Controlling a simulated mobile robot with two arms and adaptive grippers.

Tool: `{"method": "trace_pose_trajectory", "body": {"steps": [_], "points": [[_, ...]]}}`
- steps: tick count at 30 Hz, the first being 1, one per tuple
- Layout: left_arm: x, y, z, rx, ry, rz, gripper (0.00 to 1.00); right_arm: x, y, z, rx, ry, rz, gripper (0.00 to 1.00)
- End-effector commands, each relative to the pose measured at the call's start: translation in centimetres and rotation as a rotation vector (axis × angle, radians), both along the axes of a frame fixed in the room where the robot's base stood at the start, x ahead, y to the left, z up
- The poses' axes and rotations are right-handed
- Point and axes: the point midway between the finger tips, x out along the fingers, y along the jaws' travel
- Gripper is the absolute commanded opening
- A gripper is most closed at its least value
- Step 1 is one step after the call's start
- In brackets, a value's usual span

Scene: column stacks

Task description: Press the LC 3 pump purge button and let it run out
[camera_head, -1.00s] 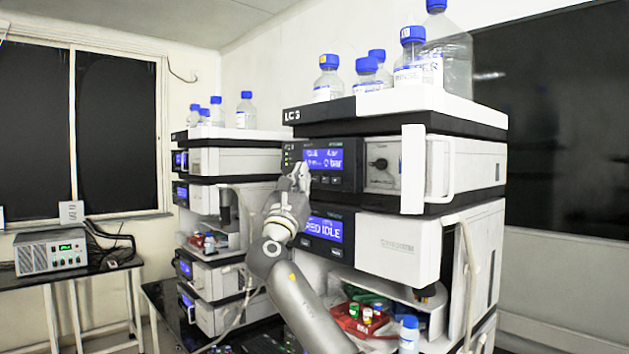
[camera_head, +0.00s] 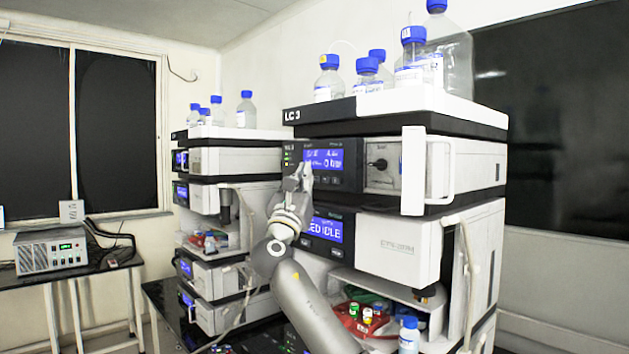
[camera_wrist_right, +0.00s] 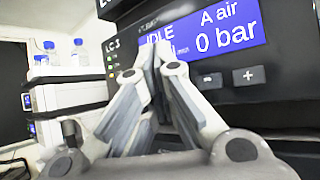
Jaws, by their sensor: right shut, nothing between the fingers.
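My left gripper is not in view.
Several blue-capped bottles (camera_head: 411,55) stand on top of the stack. A white handle (camera_head: 413,170) sticks out right of the pump panel. Below are a second module (camera_head: 385,245) and a red vial tray (camera_head: 350,320). Another stack (camera_head: 235,160) stands to the left.

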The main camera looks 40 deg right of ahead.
Motion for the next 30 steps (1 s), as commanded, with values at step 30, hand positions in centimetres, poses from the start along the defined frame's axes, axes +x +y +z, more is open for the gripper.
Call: {"method": "trace_pose_trajectory", "body": {"steps": [30], "points": [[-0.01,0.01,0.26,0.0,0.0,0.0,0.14,0.06,-0.91,-0.01,0.001,0.001,-0.001,0.0]]}}
